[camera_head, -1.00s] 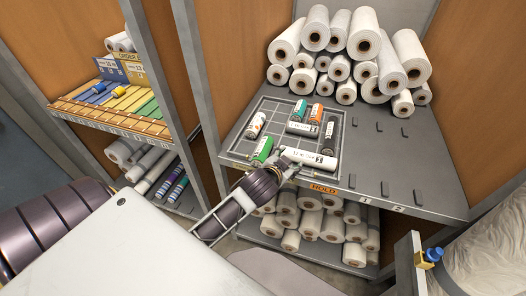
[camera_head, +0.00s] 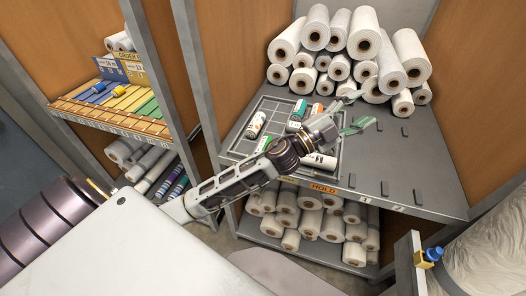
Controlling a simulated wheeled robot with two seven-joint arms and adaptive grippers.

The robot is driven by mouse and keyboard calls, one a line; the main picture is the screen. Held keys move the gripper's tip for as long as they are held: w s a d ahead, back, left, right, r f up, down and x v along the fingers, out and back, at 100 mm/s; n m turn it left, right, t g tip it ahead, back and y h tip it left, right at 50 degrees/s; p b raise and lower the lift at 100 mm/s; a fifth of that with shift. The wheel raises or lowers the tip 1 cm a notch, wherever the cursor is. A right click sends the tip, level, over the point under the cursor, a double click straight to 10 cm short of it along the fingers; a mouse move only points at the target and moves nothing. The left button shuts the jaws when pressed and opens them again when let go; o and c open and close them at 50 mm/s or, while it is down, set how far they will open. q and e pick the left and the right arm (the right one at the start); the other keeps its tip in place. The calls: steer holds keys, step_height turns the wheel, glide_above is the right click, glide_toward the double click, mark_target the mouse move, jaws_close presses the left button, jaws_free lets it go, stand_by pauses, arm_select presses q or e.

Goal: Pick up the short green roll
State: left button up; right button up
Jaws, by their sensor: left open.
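A green-and-white roll (camera_head: 299,109) stands out at the back of the gridded tray (camera_head: 232,151) on the middle shelf. Another green roll (camera_head: 264,144) lies at the tray's front left, partly hidden by my left arm. I cannot tell which of them is the short one. My left gripper (camera_head: 357,111) is open, with nothing between its fingers, above the tray's right side and to the right of both green rolls. Its wrist hides much of the tray's middle. My right gripper is not in view.
A white-and-red roll (camera_head: 256,125), an orange roll (camera_head: 317,109) and a long white roll (camera_head: 320,160) are in the tray. White rolls (camera_head: 364,43) are piled behind it. The shelf (camera_head: 425,160) to the right is bare except for small dark pegs.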

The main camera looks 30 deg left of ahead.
arm_select(q)
steer(key=s+d+m+g+h, duration=0.2)
steer(key=d+m+g+h, duration=0.4)
steer(key=m, duration=0.3)
steer(key=m+g+y, duration=0.6)
steer(key=g+y, duration=0.7)
steer(key=y, duration=0.6)
glide_above(264, 145)
step_height(264, 145, down, 13)
steer(key=shift+f, duration=0.15)
steer(key=shift+f+p, duration=0.7)
steer(key=shift+f, duration=3.5)
